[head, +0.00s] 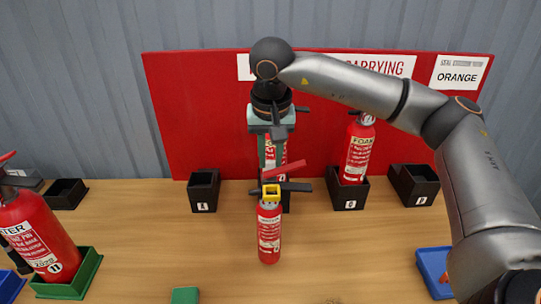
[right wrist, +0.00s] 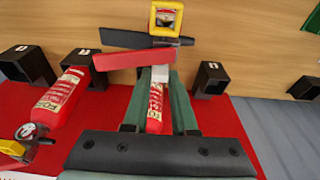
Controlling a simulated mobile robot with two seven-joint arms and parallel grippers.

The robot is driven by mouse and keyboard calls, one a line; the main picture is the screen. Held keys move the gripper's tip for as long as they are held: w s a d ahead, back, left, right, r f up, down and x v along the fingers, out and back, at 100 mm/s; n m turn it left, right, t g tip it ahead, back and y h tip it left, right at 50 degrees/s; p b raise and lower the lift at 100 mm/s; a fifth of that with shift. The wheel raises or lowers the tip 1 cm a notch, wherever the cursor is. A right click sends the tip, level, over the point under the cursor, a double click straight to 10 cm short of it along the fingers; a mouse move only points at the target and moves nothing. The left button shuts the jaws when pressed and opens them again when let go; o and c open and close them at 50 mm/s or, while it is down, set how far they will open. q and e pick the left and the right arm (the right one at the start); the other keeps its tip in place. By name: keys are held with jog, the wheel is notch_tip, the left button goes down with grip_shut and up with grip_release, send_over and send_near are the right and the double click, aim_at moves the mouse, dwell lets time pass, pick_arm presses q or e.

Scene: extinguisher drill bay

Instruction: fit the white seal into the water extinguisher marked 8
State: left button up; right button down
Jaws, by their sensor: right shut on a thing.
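A small red water extinguisher (head: 269,235) stands upright on the table, mid-picture in the head view. Its number is too small to read. It has a red lever (head: 284,170), black handle and yellow collar (head: 271,191); the lever (right wrist: 133,60) and yellow collar (right wrist: 166,19) also show in the right wrist view. My right gripper (head: 272,165) is just behind its top, pointing down. In the right wrist view, the gripper (right wrist: 160,82) is shut on the white seal (right wrist: 160,73), close to the lever; contact with the extinguisher cannot be told. My left gripper is out of view.
A foam extinguisher (head: 358,150) stands in a black box; another is behind my gripper. Empty black boxes (head: 203,190) (head: 414,184) line the red board (head: 200,110). A large extinguisher marked 11 (head: 38,235) stands left, a blue tray (head: 430,262) right. Table beside the small extinguisher is clear.

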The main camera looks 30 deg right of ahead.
jog(key=shift+f, duration=0.1)
jog(key=c, duration=0.6)
grip_release()
jog(key=shift+c, duration=0.2)
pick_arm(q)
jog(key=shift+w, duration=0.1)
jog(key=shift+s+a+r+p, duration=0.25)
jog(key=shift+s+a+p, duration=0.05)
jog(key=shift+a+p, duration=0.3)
pick_arm(e)
notch_tip(320, 180, up, 12)
jog(key=s+a, duration=0.1)
jog(key=s, duration=0.1)
jog(key=shift+a, duration=0.15)
